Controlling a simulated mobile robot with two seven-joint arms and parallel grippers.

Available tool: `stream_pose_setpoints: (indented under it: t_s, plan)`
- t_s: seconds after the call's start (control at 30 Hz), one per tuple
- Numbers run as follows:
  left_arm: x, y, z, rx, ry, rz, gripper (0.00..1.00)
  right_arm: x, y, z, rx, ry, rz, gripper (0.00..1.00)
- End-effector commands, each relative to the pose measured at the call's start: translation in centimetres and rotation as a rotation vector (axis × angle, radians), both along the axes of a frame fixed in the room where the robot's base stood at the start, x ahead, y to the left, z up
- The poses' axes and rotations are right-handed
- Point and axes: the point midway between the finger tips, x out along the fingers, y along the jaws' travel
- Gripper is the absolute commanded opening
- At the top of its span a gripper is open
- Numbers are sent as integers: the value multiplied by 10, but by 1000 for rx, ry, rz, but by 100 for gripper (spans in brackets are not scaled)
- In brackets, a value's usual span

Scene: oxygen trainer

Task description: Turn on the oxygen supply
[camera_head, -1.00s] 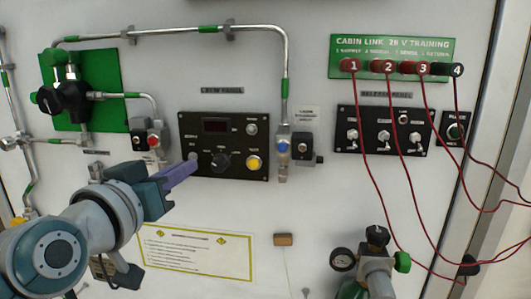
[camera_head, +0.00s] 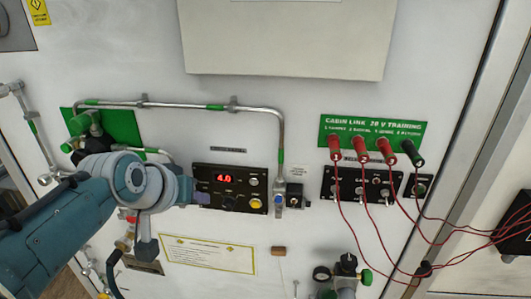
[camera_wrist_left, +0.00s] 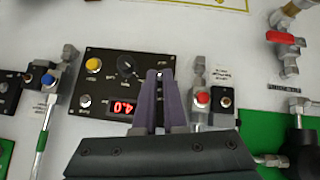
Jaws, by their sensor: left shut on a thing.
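The black control panel (camera_head: 236,188) is on the white wall. Its red display (camera_head: 224,178) reads 4.0; it shows upside down in the left wrist view (camera_wrist_left: 122,107). The panel has a black knob (camera_wrist_left: 127,65) and a yellow button (camera_wrist_left: 93,64). My left gripper (camera_head: 197,196) reaches the panel's left edge. Its purple fingers (camera_wrist_left: 158,76) are closed together on a small silver switch (camera_wrist_left: 159,73), mostly hidden between the tips. Green-and-black valves (camera_head: 88,122) sit on the green plate (camera_head: 120,120) at upper left, partly behind my arm. My right gripper is not in view.
Metal pipe (camera_head: 180,105) runs above the panel to a blue-marked fitting (camera_head: 279,199). Red wires hang from the cabin link plate (camera_head: 340,127) on the right. A red-handled valve (camera_wrist_left: 285,38) shows beside the gripper.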

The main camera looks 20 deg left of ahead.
Motion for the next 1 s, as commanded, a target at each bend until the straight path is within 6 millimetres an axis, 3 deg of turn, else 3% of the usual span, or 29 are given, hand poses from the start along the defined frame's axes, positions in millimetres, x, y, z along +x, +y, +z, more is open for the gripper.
stream_pose_setpoints:
  t_s: [0.2,0.7,0.73,1.0]
  plan:
    - [2,1,3,-14,61,1,0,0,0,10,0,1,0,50]
    - [2,1,1,-17,79,1,0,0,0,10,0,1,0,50]
    - [2,1,1,-17,79,1,10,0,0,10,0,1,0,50]
    - [2,1,2,-18,78,0,39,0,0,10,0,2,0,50]
